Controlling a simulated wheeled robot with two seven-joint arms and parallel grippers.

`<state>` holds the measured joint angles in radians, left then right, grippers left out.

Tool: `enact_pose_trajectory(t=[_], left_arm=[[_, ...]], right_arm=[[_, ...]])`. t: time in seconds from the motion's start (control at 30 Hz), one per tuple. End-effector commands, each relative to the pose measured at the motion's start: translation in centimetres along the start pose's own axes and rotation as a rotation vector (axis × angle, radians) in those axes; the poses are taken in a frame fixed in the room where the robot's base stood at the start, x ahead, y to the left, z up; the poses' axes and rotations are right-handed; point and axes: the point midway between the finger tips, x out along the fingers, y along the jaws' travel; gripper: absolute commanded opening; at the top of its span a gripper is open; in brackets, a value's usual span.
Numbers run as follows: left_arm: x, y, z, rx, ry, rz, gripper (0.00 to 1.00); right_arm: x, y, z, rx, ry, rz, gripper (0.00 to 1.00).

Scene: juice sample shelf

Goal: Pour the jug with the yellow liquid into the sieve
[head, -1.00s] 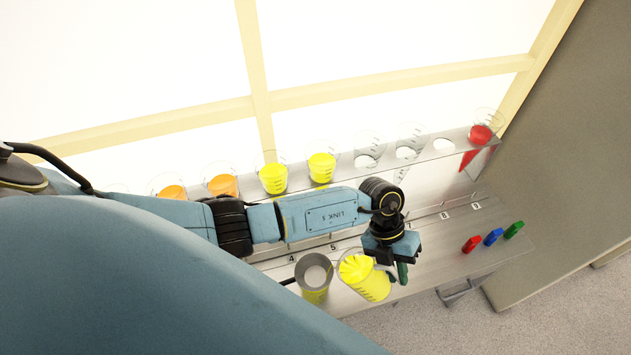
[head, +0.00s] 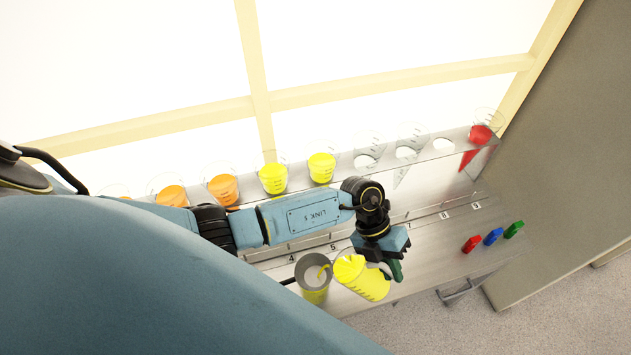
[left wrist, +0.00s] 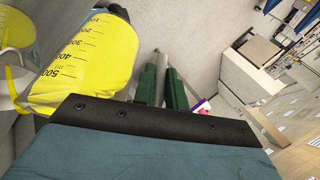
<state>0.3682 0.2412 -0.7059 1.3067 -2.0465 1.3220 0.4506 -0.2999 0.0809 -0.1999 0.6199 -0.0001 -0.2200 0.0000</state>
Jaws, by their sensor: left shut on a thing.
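The clear jug with yellow liquid (head: 368,283) is tilted to the left above the worktop, its rim near the sieve. My left gripper (head: 394,270) is shut on the jug, at its right side; the exact grip is partly hidden. The sieve (head: 304,262) sits in the mouth of a cup with yellow showing low in it. A thin yellow stream runs from the jug into the sieve. In the left wrist view, the jug (left wrist: 92,58) shows volume marks, the yellow stream falls at the far left, and the green fingers (left wrist: 162,82) are close together. My right gripper is not in view.
A raised shelf behind holds several cups: orange ones (head: 222,188), yellow ones (head: 273,178), clear ones and a red one (head: 480,136). Red, blue (head: 493,236) and green small pieces lie on the worktop at right. Bare metal worktop (head: 440,250) is free between.

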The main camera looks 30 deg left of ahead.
Motion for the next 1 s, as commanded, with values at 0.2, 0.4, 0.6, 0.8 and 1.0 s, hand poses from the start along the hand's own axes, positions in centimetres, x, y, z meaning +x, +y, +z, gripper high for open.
enact_pose_trajectory(t=[0.2, 0.4, 0.6, 0.8, 1.0], left_arm=[[-0.26, 0.0, 0.01, 0.008, -0.006, -0.019, 0.0], [-0.32, 0.07, -0.07, 0.013, -0.007, -0.033, 0.0], [-0.41, 0.15, -0.14, 0.019, -0.01, -0.046, 0.0], [-0.53, 0.18, -0.19, 0.024, -0.013, -0.058, 0.0], [-0.61, 0.22, -0.23, 0.029, -0.015, -0.069, 0.0]], right_arm=[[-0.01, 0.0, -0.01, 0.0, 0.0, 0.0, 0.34], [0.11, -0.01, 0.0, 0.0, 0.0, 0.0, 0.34], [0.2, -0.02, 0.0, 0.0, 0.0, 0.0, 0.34], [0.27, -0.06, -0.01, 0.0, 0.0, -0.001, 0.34], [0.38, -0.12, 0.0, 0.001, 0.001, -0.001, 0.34]])
